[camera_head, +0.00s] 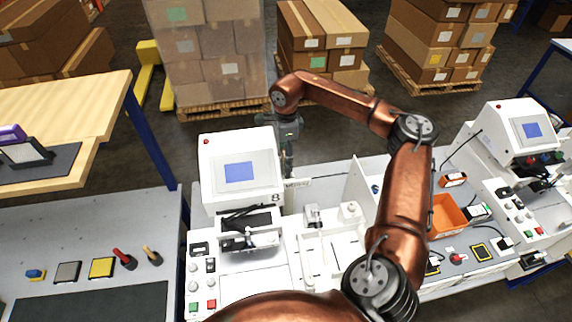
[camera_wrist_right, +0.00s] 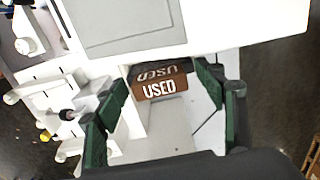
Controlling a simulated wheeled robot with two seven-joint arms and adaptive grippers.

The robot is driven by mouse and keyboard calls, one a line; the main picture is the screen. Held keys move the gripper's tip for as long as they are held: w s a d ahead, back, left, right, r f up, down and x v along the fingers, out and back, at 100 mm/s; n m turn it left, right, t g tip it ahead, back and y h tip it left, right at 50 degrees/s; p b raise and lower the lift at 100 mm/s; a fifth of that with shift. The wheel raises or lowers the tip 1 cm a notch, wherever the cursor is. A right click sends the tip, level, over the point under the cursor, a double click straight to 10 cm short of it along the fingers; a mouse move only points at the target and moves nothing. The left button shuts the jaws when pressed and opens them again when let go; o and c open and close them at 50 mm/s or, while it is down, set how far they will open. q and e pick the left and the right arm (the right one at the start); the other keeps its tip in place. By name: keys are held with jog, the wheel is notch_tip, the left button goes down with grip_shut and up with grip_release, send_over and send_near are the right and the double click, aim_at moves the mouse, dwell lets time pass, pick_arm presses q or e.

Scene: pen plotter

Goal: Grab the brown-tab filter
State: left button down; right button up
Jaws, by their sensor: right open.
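A brown tab (camera_wrist_right: 160,88) marked "USED" shows in the right wrist view, against the side of a white machine, with a dark strip bearing the same word reversed just above it. The rest of any filter behind the tab cannot be made out. My right gripper (camera_wrist_right: 166,74) is open, its green fingers on either side of the tab, with no clear contact. In the head view my right gripper (camera_head: 288,160) points down beside the right rear of the white machine (camera_head: 238,165) with a blue screen. My left gripper is not in view.
The white machine stands close to my right gripper. A second machine (camera_head: 520,130) and an orange bin (camera_head: 446,214) are at the right. A wooden table (camera_head: 75,100) is at the left. Boxes on pallets (camera_head: 225,108) stand behind on the floor.

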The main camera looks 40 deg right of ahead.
jog(key=c, duration=1.2)
jog(key=shift+r, duration=0.15)
jog(key=shift+c, duration=0.2)
